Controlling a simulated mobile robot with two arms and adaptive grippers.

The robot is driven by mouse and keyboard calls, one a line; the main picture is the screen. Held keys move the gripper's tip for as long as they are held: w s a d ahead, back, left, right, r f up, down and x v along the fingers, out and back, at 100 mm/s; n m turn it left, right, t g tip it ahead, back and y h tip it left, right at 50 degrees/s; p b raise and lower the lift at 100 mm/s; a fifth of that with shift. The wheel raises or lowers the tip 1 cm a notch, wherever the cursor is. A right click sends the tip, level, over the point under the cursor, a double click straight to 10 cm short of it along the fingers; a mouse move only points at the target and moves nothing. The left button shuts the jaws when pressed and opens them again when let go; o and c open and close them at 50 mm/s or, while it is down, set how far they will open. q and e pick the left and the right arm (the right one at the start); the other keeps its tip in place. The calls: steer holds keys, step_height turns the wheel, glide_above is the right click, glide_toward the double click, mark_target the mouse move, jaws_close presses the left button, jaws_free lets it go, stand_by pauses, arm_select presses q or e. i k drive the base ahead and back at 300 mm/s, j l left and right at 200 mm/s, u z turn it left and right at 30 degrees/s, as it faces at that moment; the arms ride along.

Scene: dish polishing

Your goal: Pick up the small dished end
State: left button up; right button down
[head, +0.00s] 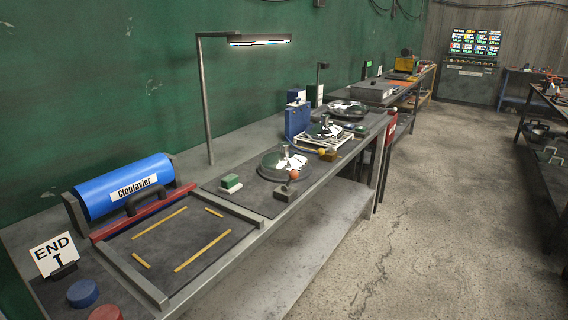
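Several shiny round dished pieces stand along the bench by the green wall. The nearest one (274,162) lies on a dark mat and has an upright knob or handle on top. A smaller-looking one (318,130) sits behind it on a pale rack. A third (346,106) lies farther back on the bench. I cannot tell for certain which is the small dished end. Neither of my grippers is in view.
A lamp post (207,110) rises behind. The concrete floor (440,200) to the right is clear, with another bench (560,170) beyond.

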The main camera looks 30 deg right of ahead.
mark_target(278, 164)
steer(key=i+l+z, duration=0.1)
steer(key=z, duration=0.3)
steer(key=i+l+z, duration=0.1)
steer(key=z, duration=0.3)
steer(key=i+z, duration=0.2)
steer(key=z, duration=0.2)
steer(key=i+z, duration=0.2)
steer(key=z, duration=0.2)
